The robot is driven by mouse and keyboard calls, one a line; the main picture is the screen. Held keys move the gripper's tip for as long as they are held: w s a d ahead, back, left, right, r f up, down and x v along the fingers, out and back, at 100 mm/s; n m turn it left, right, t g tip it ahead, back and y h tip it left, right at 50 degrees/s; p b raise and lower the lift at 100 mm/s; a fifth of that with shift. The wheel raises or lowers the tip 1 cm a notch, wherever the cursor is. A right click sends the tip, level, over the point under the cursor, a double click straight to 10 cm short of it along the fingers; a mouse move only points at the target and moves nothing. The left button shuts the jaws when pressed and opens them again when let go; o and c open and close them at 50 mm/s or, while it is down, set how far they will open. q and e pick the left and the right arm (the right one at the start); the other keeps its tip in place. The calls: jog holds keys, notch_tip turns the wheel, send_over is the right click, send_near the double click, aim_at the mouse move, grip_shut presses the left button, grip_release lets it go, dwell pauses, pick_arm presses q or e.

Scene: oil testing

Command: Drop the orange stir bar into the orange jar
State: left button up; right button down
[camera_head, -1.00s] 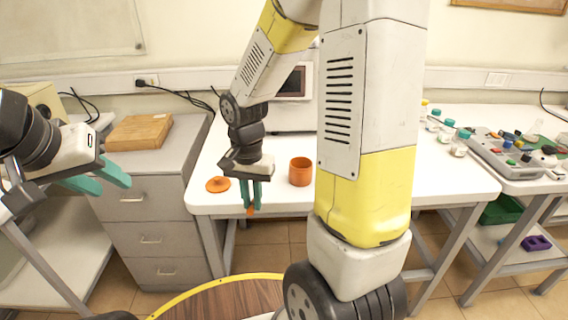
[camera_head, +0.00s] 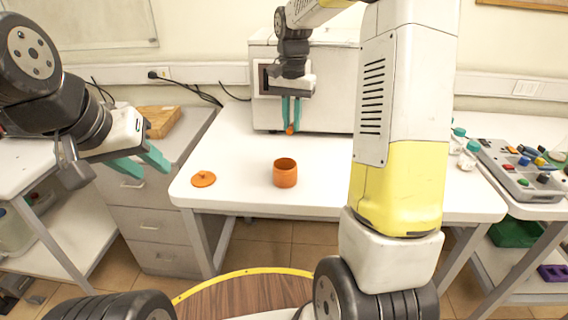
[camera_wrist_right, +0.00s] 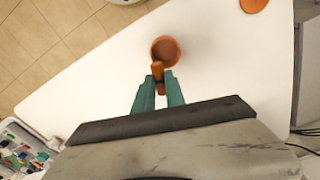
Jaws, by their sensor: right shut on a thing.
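The orange jar (camera_head: 285,174) stands open and upright on the white table, with its mouth facing up. It also shows in the right wrist view (camera_wrist_right: 165,47). My right gripper (camera_head: 290,127) is shut on the orange stir bar (camera_head: 290,131) and holds it in the air above the jar in the head view. In the wrist view the stir bar (camera_wrist_right: 157,70) sits between the teal fingers and overlaps the jar's near rim. The orange lid (camera_head: 204,179) lies on the table left of the jar. My left gripper (camera_head: 150,166) is open and empty, left of the table.
A white box-shaped machine (camera_head: 335,90) stands at the back of the table. A wooden block (camera_head: 160,121) rests on the drawer cabinet. At the right are a grey tray with coloured parts (camera_head: 520,168) and small bottles.

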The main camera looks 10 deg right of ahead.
jog(key=shift+f, duration=2.85)
jog(key=c, duration=1.3)
grip_release()
jog(key=shift+r, duration=0.1)
notch_tip(320, 180, up, 7)
jog(key=shift+r, duration=0.3)
